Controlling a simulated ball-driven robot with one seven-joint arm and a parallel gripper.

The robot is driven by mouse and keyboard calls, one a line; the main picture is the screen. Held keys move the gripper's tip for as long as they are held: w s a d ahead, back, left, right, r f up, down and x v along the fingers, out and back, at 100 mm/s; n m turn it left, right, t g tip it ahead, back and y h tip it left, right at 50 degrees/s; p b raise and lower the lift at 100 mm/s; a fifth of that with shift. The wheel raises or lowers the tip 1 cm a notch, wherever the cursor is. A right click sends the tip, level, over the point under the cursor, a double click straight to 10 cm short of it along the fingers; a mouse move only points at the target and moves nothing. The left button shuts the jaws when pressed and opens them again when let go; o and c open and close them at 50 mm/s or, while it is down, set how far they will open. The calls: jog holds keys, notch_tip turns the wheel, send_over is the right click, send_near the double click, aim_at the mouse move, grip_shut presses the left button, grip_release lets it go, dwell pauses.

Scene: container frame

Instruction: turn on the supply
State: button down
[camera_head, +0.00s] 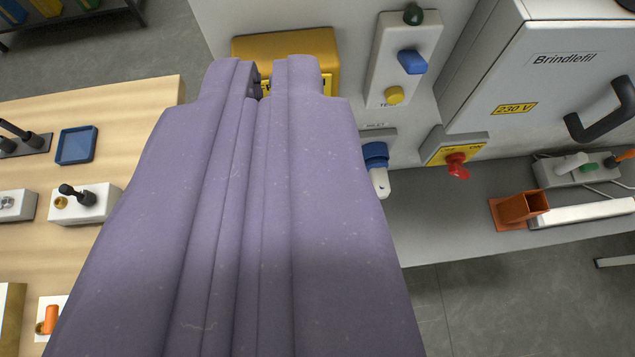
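A red rotary handle (457,166) sits on a yellow plate (440,154) on a grey box fixed low on the light panel, right of my gripper. Small dark lettering on the plate is hard to read, and I cannot tell the handle's setting for sure. My gripper (264,84), with its two purple fingers, fills the middle of the view. The fingers lie together with only a slim gap at the tips, and I see nothing held. The tips overlap a yellow box (285,47) in the picture and hide part of its lettering.
Left of the handle are a blue inlet (375,153) with a white plug and a panel with a blue switch (411,62) and yellow button (394,96). A cabinet handle (605,112) juts out at right. A wooden bench (140,110) with small fixtures stands left.

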jog(key=w+d+f+m+g+y+p, duration=0.1)
jog(key=w+d+f+m+y+p, duration=0.1)
jog(key=d+f+p, duration=0.4)
jog(key=w+d+f+m+g+y+p, duration=0.1)
jog(key=w+d+f+y+p, duration=0.3)
jog(key=f, duration=0.8)
jog(key=shift+w+d+f+m+g+y+p, duration=0.2)
jog(key=shift+d+m+g+y+p, duration=0.3)
jog(key=shift+d+y+p, duration=0.65)
jog(key=shift+h, duration=0.25)
jog(key=s+a+f+x, duration=0.1)
jog(key=s+x, duration=0.1)
jog(key=x, duration=1)
jog(key=shift+a+f, duration=0.4)
jog(key=shift+w+f+b, duration=0.1)
jog(key=shift+w+b, duration=0.05)
jog(key=shift+b, duration=0.2)
jog(key=shift+d+f+b, duration=0.1)
jog(key=shift+b, duration=0.45)
